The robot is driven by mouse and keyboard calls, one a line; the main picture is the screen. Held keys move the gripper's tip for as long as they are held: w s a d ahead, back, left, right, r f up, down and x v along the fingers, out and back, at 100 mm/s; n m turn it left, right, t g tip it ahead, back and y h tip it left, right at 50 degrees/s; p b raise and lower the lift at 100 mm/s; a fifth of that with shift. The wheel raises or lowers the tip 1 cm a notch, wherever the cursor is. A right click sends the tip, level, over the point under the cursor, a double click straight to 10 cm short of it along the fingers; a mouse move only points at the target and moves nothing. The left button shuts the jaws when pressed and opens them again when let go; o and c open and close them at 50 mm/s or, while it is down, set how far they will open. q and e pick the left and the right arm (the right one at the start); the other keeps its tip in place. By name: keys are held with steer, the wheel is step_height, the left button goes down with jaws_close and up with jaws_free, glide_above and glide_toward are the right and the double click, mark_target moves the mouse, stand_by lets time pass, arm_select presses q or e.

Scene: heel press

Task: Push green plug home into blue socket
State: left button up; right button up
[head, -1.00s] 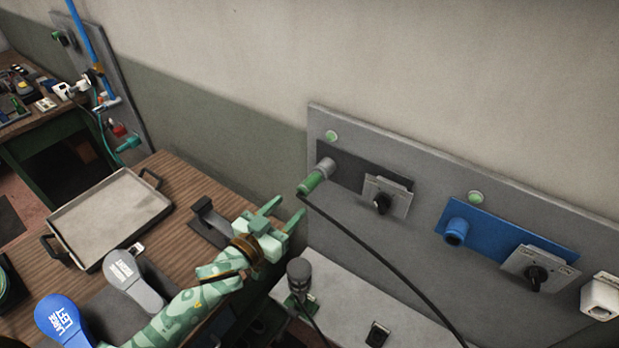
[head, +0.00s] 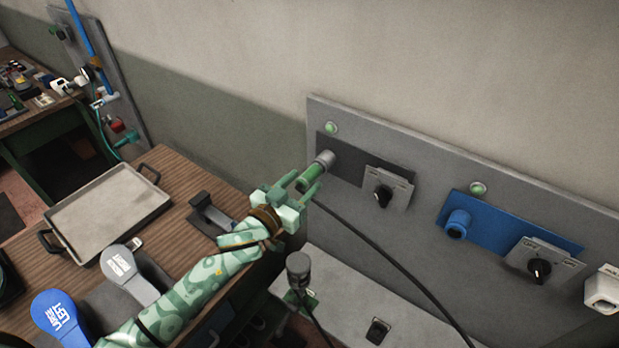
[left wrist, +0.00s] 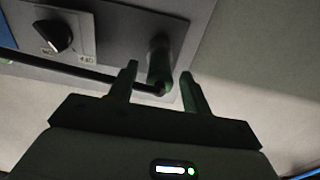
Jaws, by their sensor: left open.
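The green plug (head: 309,179) sits in the grey socket on the dark plate at the left of the wall panel, its black cable hanging down to the right. The blue socket (head: 457,224) is on a blue plate further right and looks empty. My left gripper (head: 302,183) is open at the green plug, with a finger on either side of it in the head view. In the left wrist view the dark plug (left wrist: 160,75) lies ahead, between and just beyond the two fingertips (left wrist: 159,70). Contact cannot be told. My right gripper is not in view.
Rotary switches (head: 383,195) sit beside each socket. A wooden table with a metal tray (head: 110,215) is at left. A black upright connector (head: 298,268) stands on the grey ledge (head: 350,290) under the panel. The cable crosses in front of the panel.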

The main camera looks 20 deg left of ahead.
mark_target(309, 177)
arm_select(q)
steer(key=shift+x, duration=1.7)
steer(key=shift+p, duration=0.35)
jaws_close()
steer(key=shift+s, duration=0.1)
